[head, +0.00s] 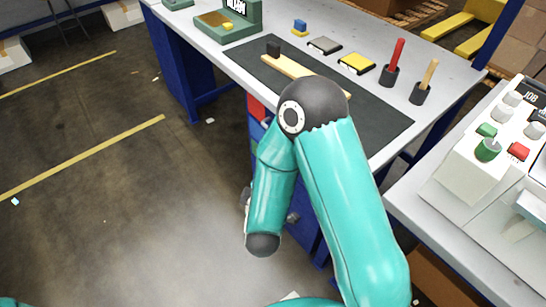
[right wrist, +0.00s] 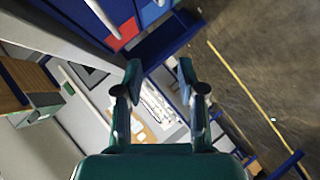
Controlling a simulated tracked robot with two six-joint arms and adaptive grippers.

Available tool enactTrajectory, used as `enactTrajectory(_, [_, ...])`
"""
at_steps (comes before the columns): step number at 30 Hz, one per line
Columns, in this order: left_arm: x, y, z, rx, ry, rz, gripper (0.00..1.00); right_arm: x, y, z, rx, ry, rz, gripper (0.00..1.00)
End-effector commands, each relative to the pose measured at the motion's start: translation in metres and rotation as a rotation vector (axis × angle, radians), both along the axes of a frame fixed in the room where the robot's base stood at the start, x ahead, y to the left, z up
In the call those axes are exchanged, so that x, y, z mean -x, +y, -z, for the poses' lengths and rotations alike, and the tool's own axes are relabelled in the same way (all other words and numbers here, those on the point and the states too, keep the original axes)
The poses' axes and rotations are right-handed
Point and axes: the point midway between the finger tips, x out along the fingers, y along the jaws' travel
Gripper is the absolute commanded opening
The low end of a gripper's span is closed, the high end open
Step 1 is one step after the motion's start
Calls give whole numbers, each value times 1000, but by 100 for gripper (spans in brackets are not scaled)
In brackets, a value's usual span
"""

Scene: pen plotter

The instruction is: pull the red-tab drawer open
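The drawer unit stands under the workbench. In the head view a red tab (head: 256,107) shows on it just left of my right arm's elbow, with blue below. In the right wrist view the red tab (right wrist: 124,34) is at the upper left, beside a blue patch (right wrist: 150,11), with pale bar handles near it. My right gripper (right wrist: 159,68) is open with nothing between its fingers, apart from the red tab. In the head view my right arm hides most of the drawer fronts and nearly all of this gripper. My left gripper is in neither view.
The workbench (head: 222,55) carries a dark mat (head: 380,121), a wooden bar, a yellow block and two holders with red and wooden handles. A control panel (head: 465,165) stands at the right.

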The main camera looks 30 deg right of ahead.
Motion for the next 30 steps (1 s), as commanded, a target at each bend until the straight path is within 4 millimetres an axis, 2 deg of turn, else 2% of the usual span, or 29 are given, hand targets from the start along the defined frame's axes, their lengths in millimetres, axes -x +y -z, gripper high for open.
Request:
enactTrajectory(1, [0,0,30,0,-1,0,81,0,-5,11,101,-22,6,39])
enactTrajectory(6, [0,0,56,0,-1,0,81,6,-20,-9,364,-41,45,39])
enactTrajectory(11, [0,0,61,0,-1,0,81,7,-26,-19,457,-38,65,39])
enactTrajectory(17, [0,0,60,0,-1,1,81,-8,-41,-18,462,-37,72,39])
enactTrajectory(30, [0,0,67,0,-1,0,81,-77,-100,-4,462,-38,70,39])
